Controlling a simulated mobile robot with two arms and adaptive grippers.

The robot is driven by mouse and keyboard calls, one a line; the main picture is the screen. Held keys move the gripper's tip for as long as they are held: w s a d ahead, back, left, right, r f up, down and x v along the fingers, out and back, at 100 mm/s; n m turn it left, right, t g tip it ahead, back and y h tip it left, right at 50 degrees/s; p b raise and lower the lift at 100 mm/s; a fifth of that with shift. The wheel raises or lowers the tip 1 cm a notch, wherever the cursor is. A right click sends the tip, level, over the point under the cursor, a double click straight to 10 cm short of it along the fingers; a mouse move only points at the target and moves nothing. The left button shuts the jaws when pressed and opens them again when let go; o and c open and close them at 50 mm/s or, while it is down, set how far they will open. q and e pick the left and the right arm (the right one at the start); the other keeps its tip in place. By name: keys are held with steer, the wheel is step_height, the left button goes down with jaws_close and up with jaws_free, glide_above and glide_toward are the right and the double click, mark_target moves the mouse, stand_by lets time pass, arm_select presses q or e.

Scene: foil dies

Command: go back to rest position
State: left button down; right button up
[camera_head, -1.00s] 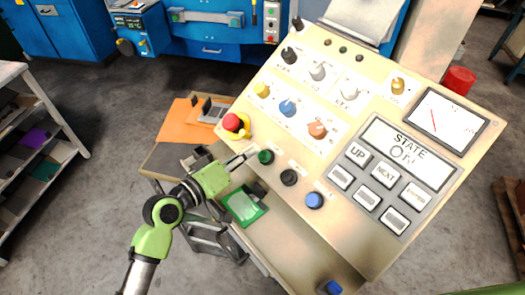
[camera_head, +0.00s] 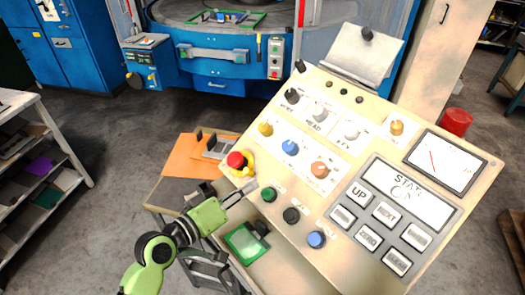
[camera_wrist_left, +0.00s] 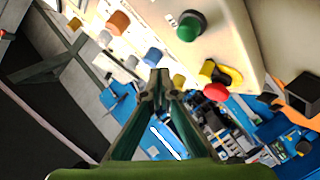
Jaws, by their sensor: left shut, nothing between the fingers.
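My left gripper (camera_head: 240,195) is shut and empty, with its fingertips near the lower left edge of the beige control panel (camera_head: 330,130). The tips point toward the green button (camera_head: 269,195) and sit just left of it, below the red emergency button (camera_head: 235,160). I cannot tell if they touch the panel. In the left wrist view the closed fingers (camera_wrist_left: 161,80) show below the green button (camera_wrist_left: 191,26), with the red button (camera_wrist_left: 216,92) to their right. My right gripper is not in view.
A small table with orange sheets (camera_head: 190,158) stands left of the panel. A green tray (camera_head: 245,243) lies under the panel's lower edge. A shelf rack (camera_head: 40,150) is at far left and a blue machine (camera_head: 215,60) behind. Grey floor between is clear.

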arm_select(q)
steer(key=s+a+f+m+g+y, duration=0.35)
steer(key=s+a+f+y, duration=0.2)
steer(key=s+f, duration=0.65)
steer(key=s+a+f+g+y, duration=0.4)
steer(key=s+a+g+y, duration=0.15)
steer(key=s+a, duration=0.8)
step_height(320, 180, down, 29)
steer(key=s+b, duration=0.1)
steer(key=b, duration=0.2)
steer(key=s+a+f+g+b, duration=0.1)
steer(key=s+a+f+b, duration=0.2)
steer(key=s+f, duration=1.4)
step_height(320, 180, down, 3)
steer(key=shift+s+r, duration=0.15)
steer(key=shift+r, duration=0.05)
